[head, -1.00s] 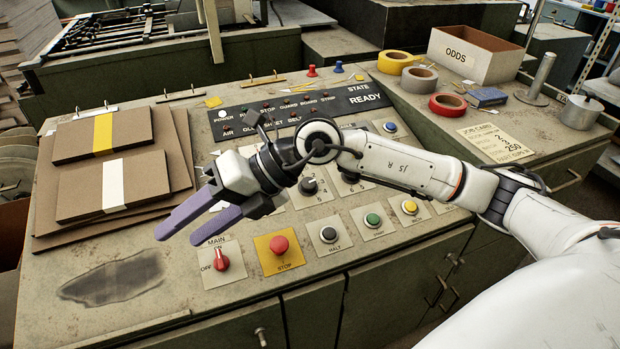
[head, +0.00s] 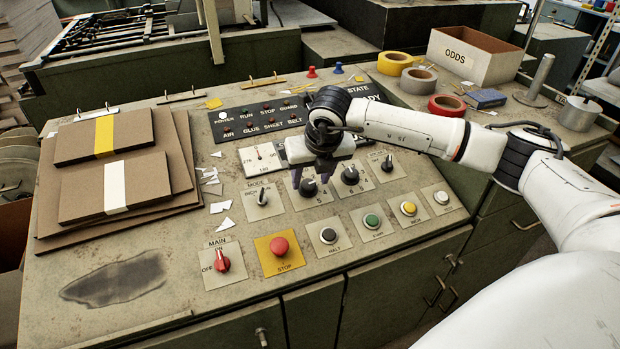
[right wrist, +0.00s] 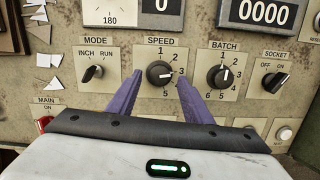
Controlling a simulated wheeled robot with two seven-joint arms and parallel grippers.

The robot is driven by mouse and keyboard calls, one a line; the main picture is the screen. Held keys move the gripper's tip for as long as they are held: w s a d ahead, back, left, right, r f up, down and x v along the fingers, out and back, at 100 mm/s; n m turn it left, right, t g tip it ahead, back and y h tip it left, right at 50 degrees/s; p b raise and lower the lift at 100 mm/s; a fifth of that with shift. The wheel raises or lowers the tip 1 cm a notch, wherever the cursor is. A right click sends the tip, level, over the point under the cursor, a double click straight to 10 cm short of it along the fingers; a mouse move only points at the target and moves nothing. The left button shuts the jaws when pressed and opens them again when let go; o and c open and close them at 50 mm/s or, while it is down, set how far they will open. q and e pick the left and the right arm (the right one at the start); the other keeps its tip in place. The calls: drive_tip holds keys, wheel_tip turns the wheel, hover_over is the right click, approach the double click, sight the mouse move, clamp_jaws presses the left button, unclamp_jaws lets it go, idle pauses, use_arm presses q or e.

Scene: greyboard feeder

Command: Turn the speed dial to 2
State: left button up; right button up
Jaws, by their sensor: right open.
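The speed dial (right wrist: 157,73) is a round black knob on a pale plate marked 1 to 5. In the right wrist view its white pointer appears to point right, near the 3. The dial also shows in the head view (head: 308,187), just below my right gripper. My right gripper (right wrist: 155,92) is open, with one purple finger on each side of the dial. It points down at the panel, and I cannot tell whether the fingers touch the knob. The left gripper is not in view.
The mode switch (right wrist: 93,73) is left of the dial and the batch dial (right wrist: 220,77) is close on its right. The socket switch (right wrist: 275,82) is farther right. The red stop button (head: 280,247) and halt button (head: 328,235) sit in front. Cardboard stacks (head: 115,188) lie at left.

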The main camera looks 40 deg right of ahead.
drive_tip(key=shift+x, duration=0.9)
drive_tip(key=c, duration=1.1)
drive_tip(key=shift+o, duration=0.2)
